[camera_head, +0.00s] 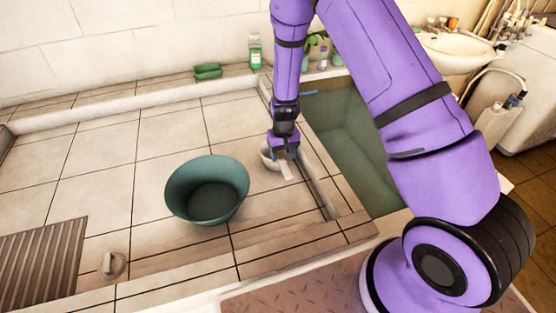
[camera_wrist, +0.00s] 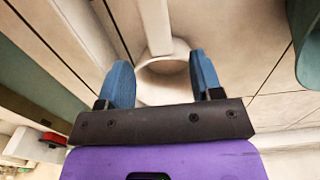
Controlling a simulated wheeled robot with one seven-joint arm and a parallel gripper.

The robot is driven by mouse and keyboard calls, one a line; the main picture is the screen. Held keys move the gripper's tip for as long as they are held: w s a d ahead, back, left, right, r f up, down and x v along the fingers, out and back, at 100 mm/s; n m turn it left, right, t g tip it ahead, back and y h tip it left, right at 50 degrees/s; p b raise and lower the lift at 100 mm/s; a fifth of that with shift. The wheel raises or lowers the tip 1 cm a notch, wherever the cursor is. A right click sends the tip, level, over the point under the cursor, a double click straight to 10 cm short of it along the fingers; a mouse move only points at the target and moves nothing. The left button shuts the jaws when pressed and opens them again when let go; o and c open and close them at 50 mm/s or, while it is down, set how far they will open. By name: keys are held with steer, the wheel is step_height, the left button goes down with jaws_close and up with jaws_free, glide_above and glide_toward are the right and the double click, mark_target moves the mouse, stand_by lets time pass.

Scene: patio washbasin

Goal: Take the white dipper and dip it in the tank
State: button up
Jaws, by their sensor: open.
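The white dipper (camera_head: 267,156) sits on the tiled ledge, partly hidden behind my gripper (camera_head: 285,155) in the head view. Its pale handle (camera_head: 287,172) points toward the front of the ledge. In the wrist view the dipper's handle (camera_wrist: 155,25) runs toward the top, and its round bowl lies between the fingertips of my open gripper (camera_wrist: 162,72). I cannot tell whether the fingers touch it. The tank (camera_head: 335,128), with greenish water, is to the right of the dipper behind a low tiled rim, partly hidden by my arm.
A dark green basin (camera_head: 207,190) stands on the tiles left of the dipper. A green soap dish (camera_head: 208,71) and a green bottle (camera_head: 255,52) are by the back wall. A small grey knob (camera_head: 112,265) and a ribbed panel (camera_head: 42,262) are front left. The tiles between are clear.

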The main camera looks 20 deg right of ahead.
mark_target(283, 163)
steer(key=shift+f, duration=3.55)
steer(key=shift+c, duration=0.4)
jaws_close()
